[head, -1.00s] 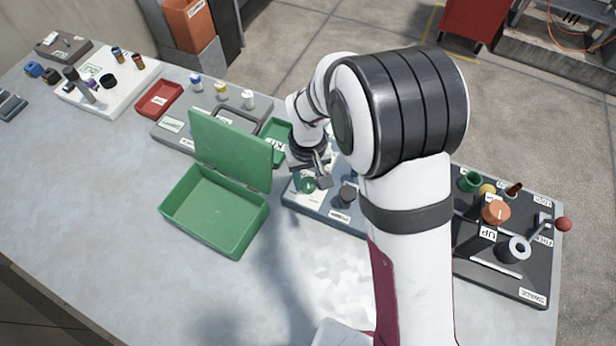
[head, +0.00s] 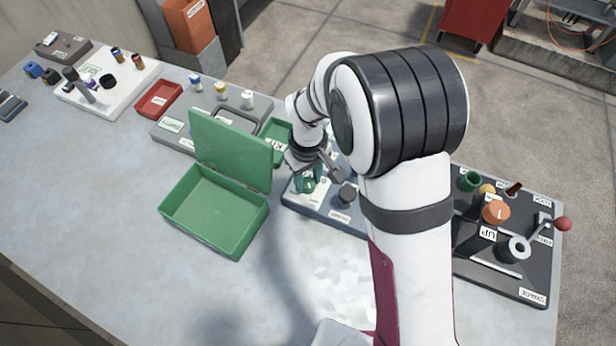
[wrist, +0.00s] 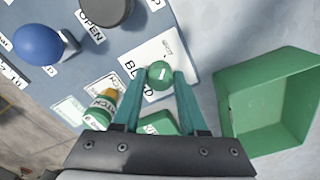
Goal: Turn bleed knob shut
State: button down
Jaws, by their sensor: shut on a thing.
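The bleed knob is a small round green knob (wrist: 159,74) with a white mark, on a white plate labelled "BLEED" (wrist: 140,62) in the wrist view. In the head view the green knob (head: 309,186) shows below my gripper, on the blue-grey panel (head: 325,208). My gripper (wrist: 161,72) has its two teal fingers on either side of the knob and is shut on it. In the head view my gripper (head: 308,183) points down over the panel. My arm hides part of the panel there.
An open green box (head: 215,205) stands left of the panel in the head view. A dark knob (head: 347,194) sits close beside the bleed knob, with an "OPEN" label in the wrist view. A blue knob (wrist: 38,44) is farther off. A dark panel (head: 510,270) with a lever lies right.

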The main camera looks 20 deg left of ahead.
aim_at(308, 183)
jog(key=shift+c, duration=2.2)
grip_release()
notch_tip(308, 183, up, 16)
jog(key=shift+f, duration=0.1)
jog(key=s+d+r+m, duration=0.1)
jog(key=s+d+m, duration=0.25)
jog(key=d, duration=0.25)
jog(key=s+d+r+m+y, duration=0.1)
jog(key=s+d+m, duration=0.25)
jog(key=d, duration=0.25)
jog(key=s+d+r+m, duration=0.1)
jog(key=s+d+m, duration=0.25)
jog(key=d, duration=0.25)
jog(key=s+d+f+m, duration=0.2)
jog(key=s+d+m, duration=0.2)
jog(key=s+m, duration=0.2)
jog(key=shift+s+y, duration=0.4)
